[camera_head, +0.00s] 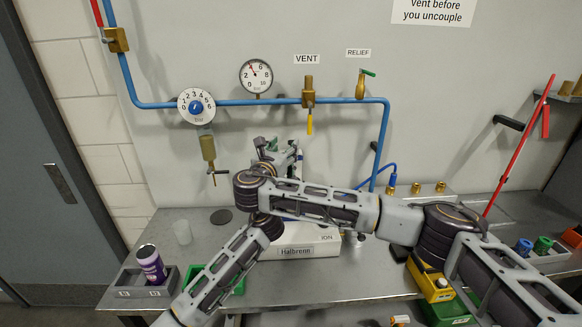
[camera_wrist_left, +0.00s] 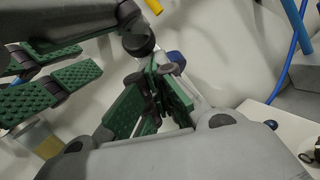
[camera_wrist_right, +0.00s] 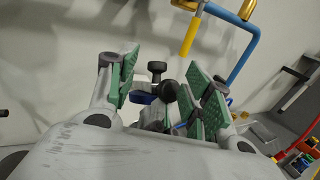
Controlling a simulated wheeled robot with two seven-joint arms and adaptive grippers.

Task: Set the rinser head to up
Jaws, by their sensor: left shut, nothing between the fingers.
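The white rinser box (camera_head: 290,252), marked ION and Halbrenn, stands on the bench, largely covered by my crossed arms. In the right wrist view, dark round knobs (camera_wrist_right: 168,91) and a blue part (camera_wrist_right: 140,97), seemingly of the rinser head, show between and beyond the fingers. I cannot tell the head's setting. My right gripper (camera_head: 286,148) is open above the box; its green pads (camera_wrist_right: 164,86) stand apart. My left gripper (camera_wrist_left: 150,92) is shut and empty, close beside the right gripper's pads. In the head view it is hidden behind the wrists.
Blue pipework with a dial (camera_head: 196,105), gauge (camera_head: 256,75) and vent valve (camera_head: 309,97) runs along the wall behind. A purple can (camera_head: 151,264) stands in a grey holder at left. A green tray (camera_head: 238,286) is near the left forearm. A red lever (camera_head: 515,150) leans at right.

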